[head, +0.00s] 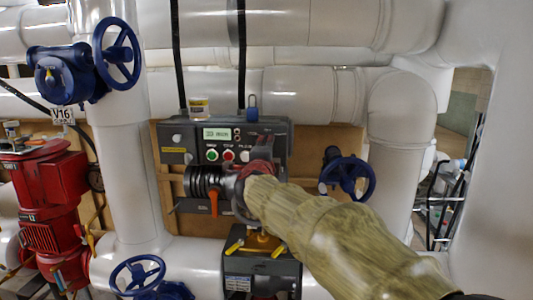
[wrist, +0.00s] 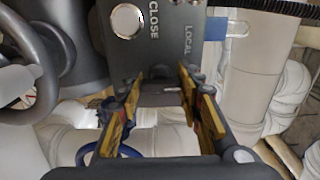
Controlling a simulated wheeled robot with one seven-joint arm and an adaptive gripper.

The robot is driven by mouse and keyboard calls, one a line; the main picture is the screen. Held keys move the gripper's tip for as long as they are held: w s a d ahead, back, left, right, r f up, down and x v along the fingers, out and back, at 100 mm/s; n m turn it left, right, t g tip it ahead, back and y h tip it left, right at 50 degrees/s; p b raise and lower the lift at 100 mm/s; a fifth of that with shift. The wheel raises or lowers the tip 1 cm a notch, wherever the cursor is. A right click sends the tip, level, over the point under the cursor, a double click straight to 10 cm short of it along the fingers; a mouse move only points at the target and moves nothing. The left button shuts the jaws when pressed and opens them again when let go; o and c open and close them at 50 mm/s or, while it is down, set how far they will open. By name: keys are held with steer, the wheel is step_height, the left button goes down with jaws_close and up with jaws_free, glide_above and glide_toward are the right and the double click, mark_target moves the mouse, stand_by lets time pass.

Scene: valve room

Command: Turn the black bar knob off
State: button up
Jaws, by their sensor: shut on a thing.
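The black bar knob (wrist: 160,98) shows in the wrist view as a short dark piece between the two yellow-and-black fingers of my gripper (wrist: 162,92). The fingers are shut on it from both sides and hide part of it. It is on the dark control panel (wrist: 120,55), beside the words CLOSE and LOCAL. In the head view my gripper (head: 264,150) reaches the right part of the panel (head: 222,134). My wrist and forearm come in from the lower right. The knob itself is hidden there, and its angle is hard to read.
The panel carries a green button (head: 212,155), a red button (head: 229,155) and a small display (head: 216,134). A blue handwheel (head: 348,177) stands just right of the panel. Thick white pipes (head: 125,180) and a red pump (head: 45,200) crowd the left.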

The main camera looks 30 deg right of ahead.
steer(key=shift+f, duration=0.1)
stand_by(0.3)
steer(key=o, duration=1.2)
steer(key=v, duration=1.2)
